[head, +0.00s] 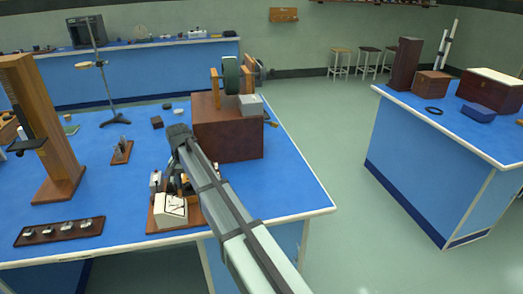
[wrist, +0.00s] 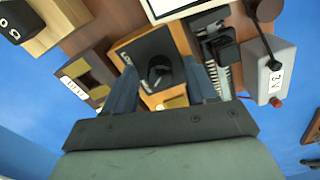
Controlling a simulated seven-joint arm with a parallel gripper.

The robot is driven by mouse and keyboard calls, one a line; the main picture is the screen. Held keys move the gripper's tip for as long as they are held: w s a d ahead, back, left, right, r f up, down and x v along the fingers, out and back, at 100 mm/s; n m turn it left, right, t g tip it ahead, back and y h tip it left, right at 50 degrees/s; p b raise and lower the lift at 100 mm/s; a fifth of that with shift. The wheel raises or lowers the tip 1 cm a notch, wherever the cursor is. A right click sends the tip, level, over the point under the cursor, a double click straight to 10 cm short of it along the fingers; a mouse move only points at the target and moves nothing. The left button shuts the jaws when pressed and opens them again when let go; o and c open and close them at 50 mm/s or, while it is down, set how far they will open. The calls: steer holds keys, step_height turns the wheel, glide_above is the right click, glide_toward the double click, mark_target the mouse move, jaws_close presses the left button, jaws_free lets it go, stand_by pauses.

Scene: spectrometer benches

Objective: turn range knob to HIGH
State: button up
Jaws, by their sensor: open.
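The range knob (wrist: 160,76) is a round black knob on a black plate (wrist: 140,48), fixed to an orange-brown block, in the wrist view. My gripper (wrist: 161,72) is open, with one blue-grey finger on each side of the knob. I cannot tell whether the fingers touch it. In the head view, my arm hides the knob and most of my gripper. The white-faced meter (head: 172,209) stands on a wooden baseboard (head: 152,223) on the blue bench.
A grey box labelled "2 V" (wrist: 263,80) and a dark slotted part (wrist: 215,50) lie right of the knob. A brown labelled block (wrist: 85,78) is left. A large brown box (head: 228,135) stands behind my arm. The bench's front right corner (head: 300,205) is clear.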

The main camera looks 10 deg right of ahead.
mark_target(188, 184)
steer(key=shift+r+m, duration=0.3)
steer(key=shift+m, duration=0.1)
step_height(188, 184, up, 14)
steer(key=f, duration=0.1)
steer(key=w+d+f, duration=0.2)
steer(key=d+f, duration=0.1)
steer(key=d, duration=0.7)
steer(key=w+d+f+m, duration=0.1)
steer(key=w+d+f, duration=0.2)
steer(key=d, duration=0.6)
steer(key=w+d+f+t, duration=0.1)
steer(key=w+d+f, duration=0.1)
steer(key=d, duration=0.8)
steer(key=shift+w+d+f, duration=0.15)
steer(key=shift+d+f, duration=0.2)
steer(key=shift+f, duration=0.1)
